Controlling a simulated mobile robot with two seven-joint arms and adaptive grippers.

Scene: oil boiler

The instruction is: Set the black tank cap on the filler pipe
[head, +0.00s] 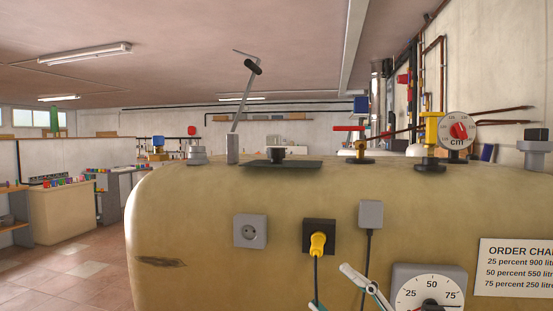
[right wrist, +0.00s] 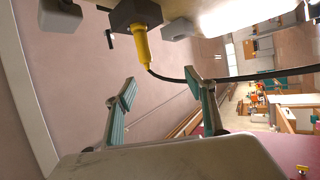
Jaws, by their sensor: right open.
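The tan oil tank (head: 190,220) fills the middle of the head view. A black cap (head: 275,152) sits on a dark flat mat (head: 280,164) on the tank top. Left of it a short grey upright pipe (head: 232,150) stands on the tank, apart from the cap; it looks like the filler pipe. My right gripper (head: 334,290) is at the bottom of the head view, in front of the tank and well below the cap. In the right wrist view the gripper (right wrist: 160,88) is open and empty. My left gripper is out of view.
A yellow plug (head: 317,243) with a hanging cord sits in a black socket near my right gripper; the plug also shows in the right wrist view (right wrist: 140,42). A grey box (head: 370,214), a dial (head: 430,290) and yellow valves (head: 431,140) are nearby. A bent crank (head: 242,100) rises behind the pipe.

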